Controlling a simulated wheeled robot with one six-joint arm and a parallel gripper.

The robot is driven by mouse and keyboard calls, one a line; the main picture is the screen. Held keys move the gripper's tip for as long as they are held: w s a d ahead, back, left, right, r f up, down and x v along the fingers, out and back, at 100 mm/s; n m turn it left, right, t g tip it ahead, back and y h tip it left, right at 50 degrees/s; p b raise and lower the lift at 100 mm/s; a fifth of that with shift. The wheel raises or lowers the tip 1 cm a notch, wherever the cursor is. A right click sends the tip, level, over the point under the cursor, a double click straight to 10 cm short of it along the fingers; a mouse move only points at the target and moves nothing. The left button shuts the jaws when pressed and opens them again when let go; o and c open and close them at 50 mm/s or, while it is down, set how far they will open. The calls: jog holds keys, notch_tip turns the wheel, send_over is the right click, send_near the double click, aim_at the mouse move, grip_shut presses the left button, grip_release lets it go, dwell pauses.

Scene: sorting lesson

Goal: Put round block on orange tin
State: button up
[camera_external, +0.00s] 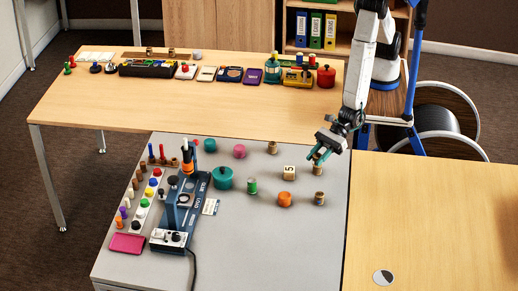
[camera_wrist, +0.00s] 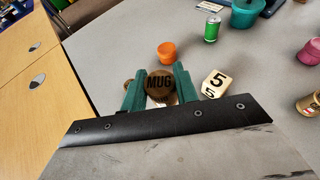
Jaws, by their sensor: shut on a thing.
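My gripper (camera_external: 318,155) is above the grey table near its right side. In the wrist view its green fingers (camera_wrist: 148,90) are closed on a round wooden block (camera_wrist: 159,83) with the word MUG on its face. The fingers hide the block's sides, and in the external view it is mostly hidden. The orange tin (camera_external: 284,199) stands on the grey table, in front of and left of my gripper, apart from it. The tin also shows in the wrist view (camera_wrist: 167,53), beyond the held block.
A number cube (camera_external: 289,173) marked 5 stands near my gripper. A wooden cylinder (camera_external: 319,198) stands right of the tin, and a green can (camera_external: 252,186) stands left of it. A teal pot (camera_external: 222,178) is farther left. The table in front of the tin is clear.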

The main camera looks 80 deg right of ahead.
send_over(284, 196)
jog(key=shift+s+d+f, duration=0.1)
jog(key=shift+d+f, duration=0.05)
jog(key=shift+f, duration=2.4)
jog(key=shift+f, duration=0.1)
jog(key=o, duration=0.9)
jog(key=shift+o, duration=0.2)
